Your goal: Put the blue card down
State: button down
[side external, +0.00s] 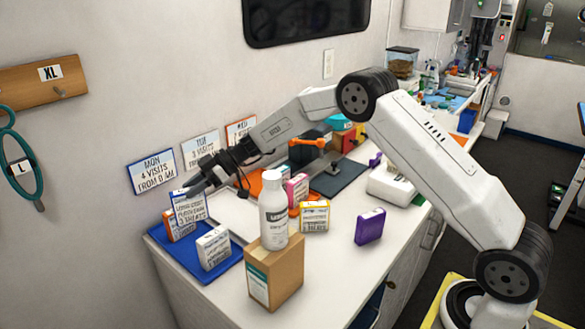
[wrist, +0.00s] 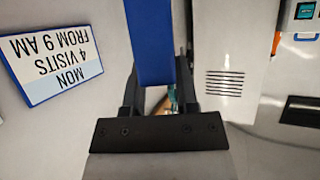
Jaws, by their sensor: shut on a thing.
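My gripper (side external: 190,188) is shut on the blue card (side external: 190,212), a box-like card with a white printed face and blue edges. In the wrist view the card's plain blue side (wrist: 152,40) runs down between the fingers of my gripper (wrist: 155,85). The card is upright at the back left of the blue tray (side external: 212,274). I cannot tell whether its bottom touches the tray. A white card (side external: 213,248) stands on the tray in front.
A white bottle (side external: 273,215) stands on a cardboard box (side external: 275,280) right of the tray.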

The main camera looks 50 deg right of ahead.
aim_at(200, 216)
jog(key=shift+f, duration=4.45)
jog(key=shift+f, duration=0.15)
jog(key=shift+c, duration=1.8)
grip_release()
jog(key=shift+r, duration=0.2)
jog(key=v, duration=1.2)
jog(key=shift+s, duration=0.1)
